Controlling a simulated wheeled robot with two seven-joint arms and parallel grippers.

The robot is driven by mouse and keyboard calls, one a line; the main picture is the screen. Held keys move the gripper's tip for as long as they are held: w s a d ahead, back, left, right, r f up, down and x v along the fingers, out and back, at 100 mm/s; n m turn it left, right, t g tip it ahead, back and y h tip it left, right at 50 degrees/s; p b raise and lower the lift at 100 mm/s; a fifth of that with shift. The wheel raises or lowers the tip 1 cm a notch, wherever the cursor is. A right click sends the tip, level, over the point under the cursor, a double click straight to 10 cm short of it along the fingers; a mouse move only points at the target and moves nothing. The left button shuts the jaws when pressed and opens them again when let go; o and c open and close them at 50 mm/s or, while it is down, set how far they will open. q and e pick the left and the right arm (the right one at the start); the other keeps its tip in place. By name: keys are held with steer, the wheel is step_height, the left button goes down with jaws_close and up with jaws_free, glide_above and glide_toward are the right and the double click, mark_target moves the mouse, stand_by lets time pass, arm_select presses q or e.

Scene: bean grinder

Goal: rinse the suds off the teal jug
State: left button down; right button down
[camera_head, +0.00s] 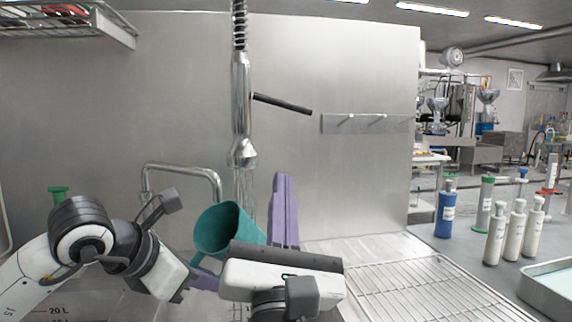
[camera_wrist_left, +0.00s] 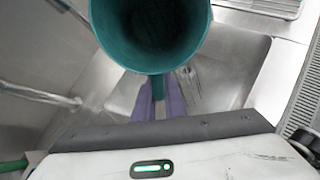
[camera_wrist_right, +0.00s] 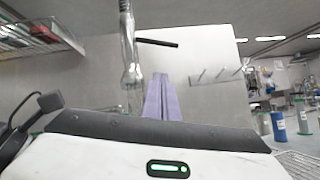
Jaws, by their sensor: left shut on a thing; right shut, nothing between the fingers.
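The teal jug (camera_head: 222,232) is tilted below the spray head (camera_head: 242,150), its open mouth facing left and toward me. The left wrist view looks into its dark, empty-looking inside (camera_wrist_left: 152,25); I see no clear suds. My left gripper (camera_head: 203,278) is shut on the jug's handle (camera_wrist_left: 158,88), a purple finger on each side. A narrow streaked column runs down from the spray head behind the jug; I cannot tell whether it is water. My right gripper (camera_head: 284,178) is shut and empty, purple fingers pointing up, right of the spray head and below its black lever (camera_head: 283,104).
A wire drying rack (camera_head: 440,285) lies at the right. Several bottles, one blue (camera_head: 446,212), stand beyond it. A bent metal pipe (camera_head: 183,168) is behind the jug at the left. A wall rail with pegs (camera_head: 366,123) is at the back. A shelf (camera_head: 75,22) hangs upper left.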

mark_target(291, 108)
steer(key=w+r, duration=0.8)
steer(key=shift+w+r, duration=0.35)
steer(key=shift+d, duration=0.1)
steer(key=n, duration=0.1)
steer(key=r+n+y, duration=0.1)
steer(key=shift+w+d+r+n+y, duration=0.15)
steer(key=shift+d+r+n+y, duration=0.15)
steer(key=shift+d, duration=0.05)
steer(key=shift+f, duration=0.1)
